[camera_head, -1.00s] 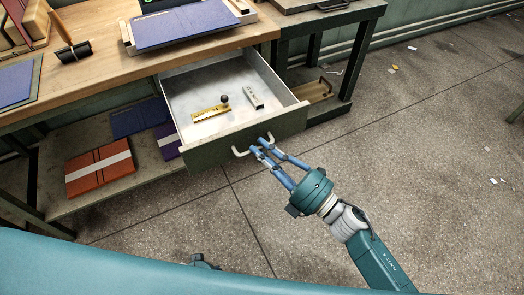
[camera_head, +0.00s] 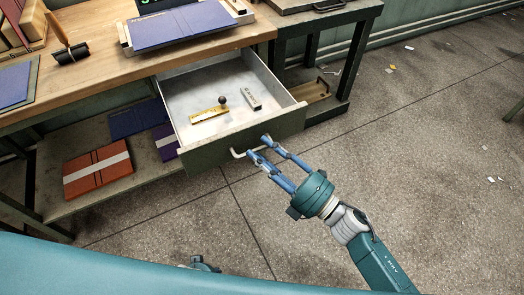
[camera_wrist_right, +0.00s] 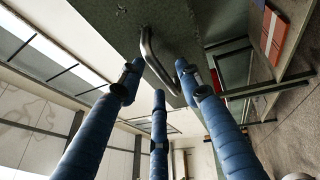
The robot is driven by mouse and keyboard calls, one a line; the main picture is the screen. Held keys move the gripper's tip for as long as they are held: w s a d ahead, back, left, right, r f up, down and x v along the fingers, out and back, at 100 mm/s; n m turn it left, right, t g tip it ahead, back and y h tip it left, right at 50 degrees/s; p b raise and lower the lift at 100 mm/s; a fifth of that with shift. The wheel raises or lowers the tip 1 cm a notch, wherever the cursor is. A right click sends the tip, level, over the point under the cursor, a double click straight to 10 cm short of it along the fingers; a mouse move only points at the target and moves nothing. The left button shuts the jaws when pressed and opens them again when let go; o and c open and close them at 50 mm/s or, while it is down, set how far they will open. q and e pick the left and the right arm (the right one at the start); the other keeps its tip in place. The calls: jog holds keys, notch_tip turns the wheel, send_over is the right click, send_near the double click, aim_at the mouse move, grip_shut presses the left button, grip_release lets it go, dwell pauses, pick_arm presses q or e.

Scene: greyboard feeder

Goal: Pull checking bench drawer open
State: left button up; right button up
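The checking bench drawer (camera_head: 290,121) is pulled well out from under the wooden bench top (camera_head: 85,80). Its front is dark green and its inside pale grey. A metal bar handle (camera_head: 238,154) is on the front, partly hidden by my fingers. My right gripper (camera_head: 259,147) is at the handle with its blue fingers spread. In the right wrist view the fingers stand apart, with the curved handle (camera_wrist_right: 152,55) near their tips; I cannot tell whether any finger touches it.
A brass piece with a dark knob (camera_head: 209,110) and a small grey block (camera_head: 251,95) lie in the drawer. An orange book (camera_head: 98,172) lies on the lower shelf. A side table (camera_head: 350,60) stands to the right. The floor (camera_head: 430,150) there is mostly clear.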

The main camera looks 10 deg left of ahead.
jog(key=v, duration=1.1)
jog(key=shift+d, duration=0.25)
jog(key=shift+s+f, duration=0.1)
